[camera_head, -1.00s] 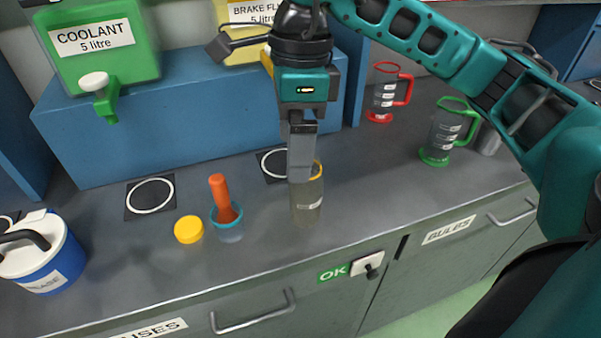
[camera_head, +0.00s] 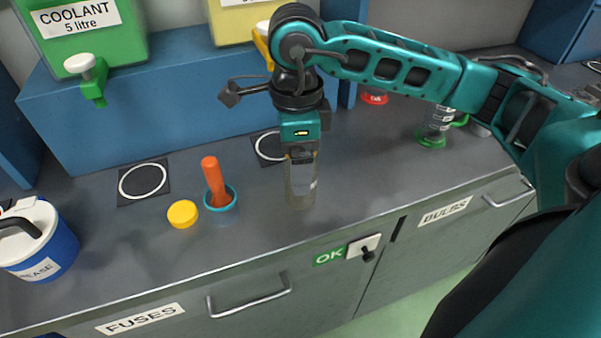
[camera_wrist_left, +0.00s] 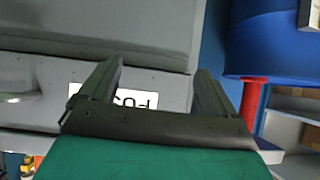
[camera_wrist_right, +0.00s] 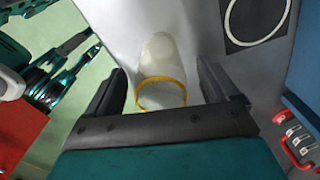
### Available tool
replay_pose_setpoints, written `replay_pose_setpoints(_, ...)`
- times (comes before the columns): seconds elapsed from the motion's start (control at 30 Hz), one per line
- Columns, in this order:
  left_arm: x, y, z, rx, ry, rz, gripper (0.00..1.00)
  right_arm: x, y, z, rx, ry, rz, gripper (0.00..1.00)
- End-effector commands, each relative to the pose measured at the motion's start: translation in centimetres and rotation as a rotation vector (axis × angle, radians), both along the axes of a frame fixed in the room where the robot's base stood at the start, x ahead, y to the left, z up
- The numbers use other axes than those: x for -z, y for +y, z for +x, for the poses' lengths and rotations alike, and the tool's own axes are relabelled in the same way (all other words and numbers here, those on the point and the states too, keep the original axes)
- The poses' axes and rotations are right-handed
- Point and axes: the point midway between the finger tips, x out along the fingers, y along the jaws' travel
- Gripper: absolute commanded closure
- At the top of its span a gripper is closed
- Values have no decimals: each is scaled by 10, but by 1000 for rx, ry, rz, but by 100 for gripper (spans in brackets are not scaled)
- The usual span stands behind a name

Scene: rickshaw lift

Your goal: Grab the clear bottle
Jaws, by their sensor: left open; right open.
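The clear bottle (camera_head: 301,184) stands upright on the grey counter, partly hidden under my right gripper (camera_head: 300,160) in the head view. In the right wrist view the bottle (camera_wrist_right: 160,62), with its yellow rim, lies between the fingers of my right gripper (camera_wrist_right: 168,88). Those fingers are open, one on each side, with a gap visible to both. My left gripper (camera_wrist_left: 158,85) is open and empty in the left wrist view, in front of a grey drawer front; it is out of sight in the head view.
A small cup with an orange handle (camera_head: 213,180) and a yellow lid (camera_head: 182,213) stand left of the bottle. A blue-white grease tub (camera_head: 50,250) is far left. Green coolant (camera_head: 90,30) stands on a blue shelf (camera_head: 180,100) behind. A green-rimmed jug (camera_head: 436,125) is right.

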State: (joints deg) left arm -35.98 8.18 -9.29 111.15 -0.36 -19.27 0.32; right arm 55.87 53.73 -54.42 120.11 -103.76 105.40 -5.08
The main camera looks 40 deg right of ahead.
Motion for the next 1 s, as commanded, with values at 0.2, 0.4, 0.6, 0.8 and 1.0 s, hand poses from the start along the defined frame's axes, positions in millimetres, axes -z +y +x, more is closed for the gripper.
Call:
replay_pose_setpoints(0.2,0,0,0,0,-1,0,9,20,0,0,-1,0,-1,13)
replay_pose_setpoints(0.4,-1,0,0,0,-1,0,9,20,0,0,-1,0,0,13)
replay_pose_setpoints(0.6,-1,0,1,1,-4,0,9,20,0,0,-1,0,0,32)
replay_pose_setpoints(0.8,-2,0,3,1,-7,-1,9,19,0,0,-1,0,1,51)
replay_pose_setpoints(1.0,-2,0,3,1,-8,-1,9,19,0,0,-1,0,1,68)
